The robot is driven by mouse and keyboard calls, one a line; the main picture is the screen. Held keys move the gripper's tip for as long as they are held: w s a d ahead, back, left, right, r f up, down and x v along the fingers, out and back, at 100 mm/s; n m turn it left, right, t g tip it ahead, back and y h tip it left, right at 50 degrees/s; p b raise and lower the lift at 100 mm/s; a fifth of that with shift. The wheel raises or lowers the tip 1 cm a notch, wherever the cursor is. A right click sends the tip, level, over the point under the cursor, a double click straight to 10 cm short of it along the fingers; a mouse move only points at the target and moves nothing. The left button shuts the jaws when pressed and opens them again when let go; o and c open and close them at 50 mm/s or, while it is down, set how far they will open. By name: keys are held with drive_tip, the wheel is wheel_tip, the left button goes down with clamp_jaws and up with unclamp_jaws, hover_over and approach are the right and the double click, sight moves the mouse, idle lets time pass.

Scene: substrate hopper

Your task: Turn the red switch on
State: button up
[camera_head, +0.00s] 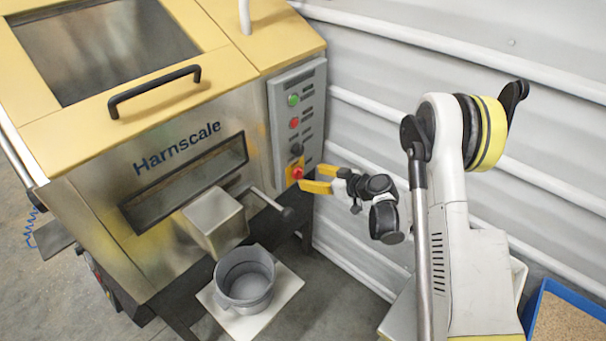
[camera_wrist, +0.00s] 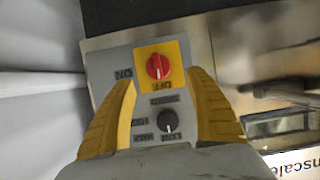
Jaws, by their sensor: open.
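The red switch (camera_wrist: 158,66) is a round red knob on a yellow plate (camera_wrist: 176,50), with OFF printed just below it and ON to its left in the wrist view. A pale mark on the knob appears to line up with OFF. The knob also shows low on the grey control panel in the head view (camera_head: 297,172). My gripper (camera_wrist: 161,80) is open. Its yellow fingers lie to either side of the knob in the picture, and the knob shows between and slightly beyond the tips. In the head view the gripper (camera_head: 309,178) is right beside the switch; contact cannot be told.
A black selector knob (camera_wrist: 167,121) shows between my fingers. Green (camera_head: 293,100) and red (camera_head: 294,123) buttons sit higher on the panel. A lever (camera_head: 273,203) sticks out below the panel. A grey bucket (camera_head: 244,279) stands under the chute. A corrugated wall (camera_head: 370,60) is behind.

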sight(300, 173)
drive_tip(key=b+x, duration=0.1)
drive_tip(key=x, duration=0.5)
drive_tip(key=shift+w+a+f+b, duration=0.1)
drive_tip(key=shift+w+a+b, duration=0.05)
drive_tip(key=shift+w+b, duration=0.2)
drive_tip(key=c, duration=1.2)
